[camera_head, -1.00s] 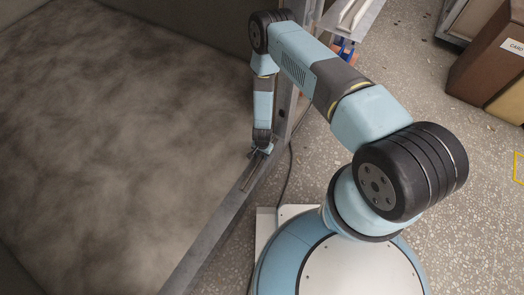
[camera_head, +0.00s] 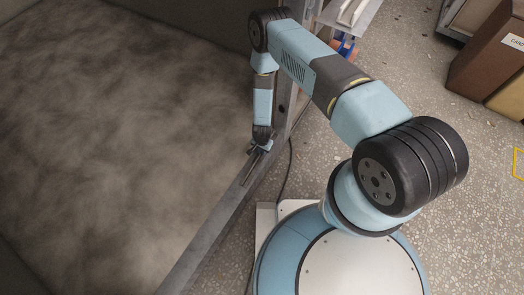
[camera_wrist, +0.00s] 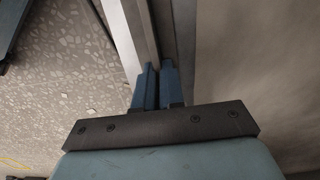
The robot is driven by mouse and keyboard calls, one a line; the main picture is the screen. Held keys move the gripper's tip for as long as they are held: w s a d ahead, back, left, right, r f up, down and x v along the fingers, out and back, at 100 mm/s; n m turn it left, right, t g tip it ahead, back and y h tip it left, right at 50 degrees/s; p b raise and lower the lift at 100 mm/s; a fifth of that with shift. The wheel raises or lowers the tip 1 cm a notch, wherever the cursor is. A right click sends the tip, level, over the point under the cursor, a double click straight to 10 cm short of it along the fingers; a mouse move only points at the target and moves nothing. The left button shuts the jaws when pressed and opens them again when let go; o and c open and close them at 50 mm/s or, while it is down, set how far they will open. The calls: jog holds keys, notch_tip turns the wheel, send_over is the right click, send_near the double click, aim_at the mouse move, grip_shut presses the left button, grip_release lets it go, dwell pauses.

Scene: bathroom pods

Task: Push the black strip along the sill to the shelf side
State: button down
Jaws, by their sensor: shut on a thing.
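The black strip (camera_head: 249,172) is a thin dark piece lying lengthwise along the grey metal sill (camera_head: 213,226) in the head view. My gripper (camera_head: 259,149) is at the strip's upper end, low over the sill. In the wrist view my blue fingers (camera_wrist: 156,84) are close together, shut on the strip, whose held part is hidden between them. The sill also runs up from the fingers in the wrist view (camera_wrist: 127,40). The shelf (camera_head: 348,12) is beyond the sill's upper end, at the top of the head view.
An upright grey post (camera_head: 284,104) stands beside my forearm at the sill's upper part. The pod floor (camera_head: 120,130) to the left is bare. A dark cable (camera_head: 289,168) lies on the speckled floor to the right. Brown boxes (camera_head: 490,62) stand at the top right.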

dwell(0.4)
jog(key=shift+w+d, duration=0.45)
jog(key=shift+w, duration=0.05)
jog(key=c, duration=1.2)
grip_release()
jog(key=shift+o, duration=0.2)
notch_tip(320, 180, up, 14)
jog(key=shift+f, duration=0.15)
